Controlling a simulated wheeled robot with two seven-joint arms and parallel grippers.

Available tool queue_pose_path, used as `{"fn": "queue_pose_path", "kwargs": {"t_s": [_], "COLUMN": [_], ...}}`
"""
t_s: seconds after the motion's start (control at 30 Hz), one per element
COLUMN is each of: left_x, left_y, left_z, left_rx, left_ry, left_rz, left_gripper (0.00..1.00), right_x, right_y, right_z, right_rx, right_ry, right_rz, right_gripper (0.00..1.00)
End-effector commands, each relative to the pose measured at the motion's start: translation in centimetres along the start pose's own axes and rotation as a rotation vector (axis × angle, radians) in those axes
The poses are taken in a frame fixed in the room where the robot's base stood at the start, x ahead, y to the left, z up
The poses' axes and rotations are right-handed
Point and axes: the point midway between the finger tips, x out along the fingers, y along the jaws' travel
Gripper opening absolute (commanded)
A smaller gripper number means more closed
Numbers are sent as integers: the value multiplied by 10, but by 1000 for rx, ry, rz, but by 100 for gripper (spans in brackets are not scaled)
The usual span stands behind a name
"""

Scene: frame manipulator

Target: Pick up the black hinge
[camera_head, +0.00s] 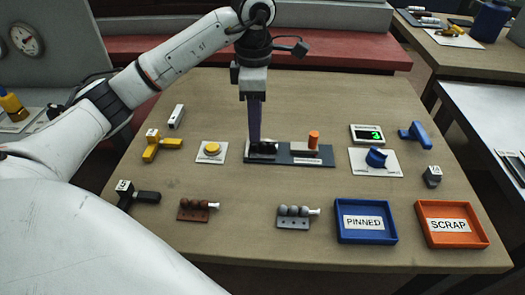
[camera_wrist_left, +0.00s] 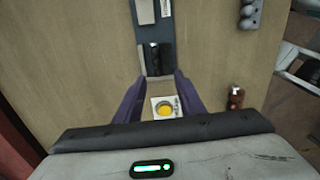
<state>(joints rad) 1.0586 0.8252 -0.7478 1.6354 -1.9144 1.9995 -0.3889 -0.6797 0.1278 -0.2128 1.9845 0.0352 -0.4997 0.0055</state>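The black hinge (camera_head: 262,147) sits at the left end of a dark blue fixture plate (camera_head: 285,160). Several rounded knuckles make up its body. My left gripper (camera_head: 254,138) points down from above, its purple fingertips at or just over the hinge and partly covering it. In the left wrist view the fingers (camera_wrist_left: 158,77) are apart, with nothing between them. The black hinge (camera_wrist_left: 158,58) lies just beyond the tips there, on the blue plate. I cannot tell whether the fingers touch it. My right gripper is not in view.
A yellow button (camera_head: 212,149) is left. Brown (camera_head: 197,209) and grey (camera_head: 294,217) hinges lie in front. Blue PINNED (camera_head: 366,236) and orange SCRAP (camera_head: 452,241) trays are front right. A display (camera_head: 367,134) shows 3.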

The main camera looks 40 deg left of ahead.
Motion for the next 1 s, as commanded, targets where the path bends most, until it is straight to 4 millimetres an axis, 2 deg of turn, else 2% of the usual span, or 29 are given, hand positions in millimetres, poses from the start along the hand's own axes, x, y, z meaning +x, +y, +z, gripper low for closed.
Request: {"fn": "queue_pose_path", "kwargs": {"t_s": [0.4,0.67,0.9,1.0], "left_x": [50,53,53,53], "left_y": [5,5,5,5], "left_z": [7,7,7,7], "left_rx": [0,1,1,1], "left_ry": [0,-1,-1,-1], "left_rz": [0,1,1,1], "left_gripper": [36,36,0,0], "right_x": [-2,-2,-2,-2], "right_y": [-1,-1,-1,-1], "right_z": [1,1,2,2], "right_rx": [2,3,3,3], "right_ry": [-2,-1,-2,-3], "right_rz": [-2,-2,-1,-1], "right_gripper": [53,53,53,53]}}
